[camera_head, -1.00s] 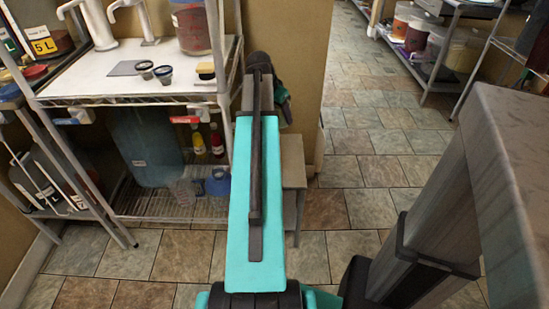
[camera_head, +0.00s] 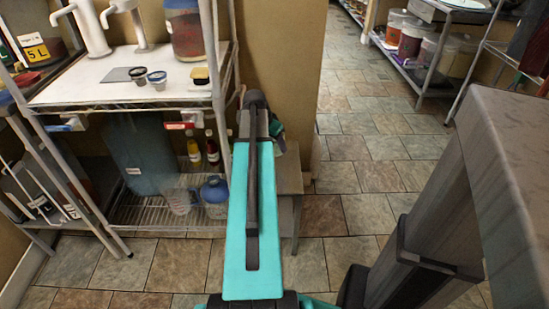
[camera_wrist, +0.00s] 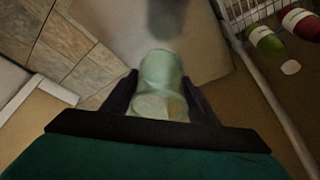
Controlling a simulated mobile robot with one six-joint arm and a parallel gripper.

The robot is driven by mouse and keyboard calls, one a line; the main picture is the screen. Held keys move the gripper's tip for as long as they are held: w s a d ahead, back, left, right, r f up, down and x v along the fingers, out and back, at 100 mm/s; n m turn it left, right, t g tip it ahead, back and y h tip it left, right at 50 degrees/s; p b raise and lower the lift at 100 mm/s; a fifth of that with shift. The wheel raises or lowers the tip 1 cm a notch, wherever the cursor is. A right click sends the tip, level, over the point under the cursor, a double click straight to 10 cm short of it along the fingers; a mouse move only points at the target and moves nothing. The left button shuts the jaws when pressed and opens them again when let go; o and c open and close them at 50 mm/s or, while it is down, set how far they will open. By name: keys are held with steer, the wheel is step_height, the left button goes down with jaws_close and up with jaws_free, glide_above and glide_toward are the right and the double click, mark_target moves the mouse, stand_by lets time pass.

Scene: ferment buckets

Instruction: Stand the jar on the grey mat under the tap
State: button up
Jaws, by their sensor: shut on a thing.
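The jar (camera_wrist: 162,68), pale green and see-through, is between the two dark fingers of my gripper (camera_wrist: 160,84) in the wrist view. The gripper is shut on it. In the head view my arm hides the jar and most of the gripper. The grey mat (camera_head: 116,74) lies flat and bare on the white top shelf at the left. White taps (camera_head: 92,30) stand behind it, and a second one (camera_head: 138,22) is to the right. My gripper is to the right of the shelf unit, apart from the mat.
Two small dark-rimmed cups (camera_head: 157,77) stand right of the mat. A bucket with red contents (camera_head: 186,32) is at the back right of the shelf. The rack's post (camera_head: 218,90) is close to my arm. A small stool (camera_head: 289,180) stands below it. Floor (camera_head: 360,180) is clear to the right.

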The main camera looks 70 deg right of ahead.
mark_target(275, 148)
steer(key=shift+f, duration=1.5)
steer(key=shift+f+b, duration=0.45)
steer(key=shift+f, duration=1.5)
steer(key=shift+f, duration=0.15)
steer(key=o, duration=1.1)
steer(key=shift+o, duration=0.2)
steer(key=shift+p+v, duration=0.55)
steer(key=shift+v, duration=3.35)
